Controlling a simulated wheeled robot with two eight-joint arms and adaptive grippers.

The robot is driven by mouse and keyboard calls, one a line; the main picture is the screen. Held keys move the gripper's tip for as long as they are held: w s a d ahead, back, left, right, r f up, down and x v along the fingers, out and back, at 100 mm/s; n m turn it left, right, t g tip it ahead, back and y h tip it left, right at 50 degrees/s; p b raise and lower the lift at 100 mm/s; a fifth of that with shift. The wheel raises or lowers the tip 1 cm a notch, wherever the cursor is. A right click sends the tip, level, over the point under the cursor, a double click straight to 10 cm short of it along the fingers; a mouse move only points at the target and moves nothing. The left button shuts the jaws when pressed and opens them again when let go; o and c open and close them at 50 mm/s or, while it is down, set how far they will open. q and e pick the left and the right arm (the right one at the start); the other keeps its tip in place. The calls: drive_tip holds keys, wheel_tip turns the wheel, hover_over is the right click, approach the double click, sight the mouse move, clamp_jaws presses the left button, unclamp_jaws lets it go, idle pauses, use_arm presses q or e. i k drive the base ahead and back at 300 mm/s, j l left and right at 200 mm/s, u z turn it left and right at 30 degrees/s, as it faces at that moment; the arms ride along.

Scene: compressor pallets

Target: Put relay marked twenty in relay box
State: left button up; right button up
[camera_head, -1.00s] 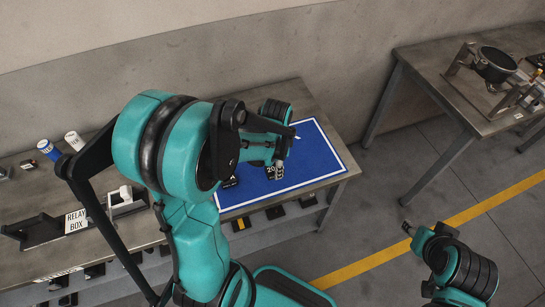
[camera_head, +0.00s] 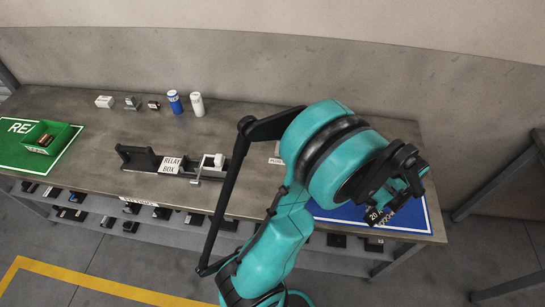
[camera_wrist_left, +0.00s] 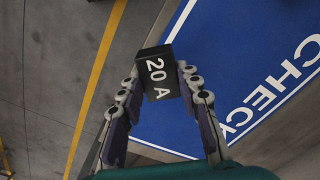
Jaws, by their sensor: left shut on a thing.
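My left gripper (camera_head: 386,204) is shut on a black relay (camera_head: 374,214) above the blue mat at the right end of the bench. In the left wrist view, the relay (camera_wrist_left: 158,75) shows "20 A" in white, held between the two fingertips (camera_wrist_left: 161,88). My right gripper is not in view.
The blue mat (camera_head: 345,214) has a white border, and "CHECK" shows in the left wrist view (camera_wrist_left: 275,88). A green bin (camera_head: 46,138) is at the left. A blue can (camera_head: 175,102), a white can (camera_head: 197,104) and small parts stand at the back.

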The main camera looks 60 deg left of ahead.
sight(173, 159)
drive_tip(key=k+j+u, duration=0.4)
drive_tip(key=k+j, duration=0.15)
drive_tip(key=k+j+u, duration=0.4)
drive_tip(key=k+j, duration=0.15)
drive_tip(key=j, duration=0.25)
drive_tip(key=i+j+u, duration=0.3)
drive_tip(key=i, duration=0.4)
drive_tip(key=j, duration=0.1)
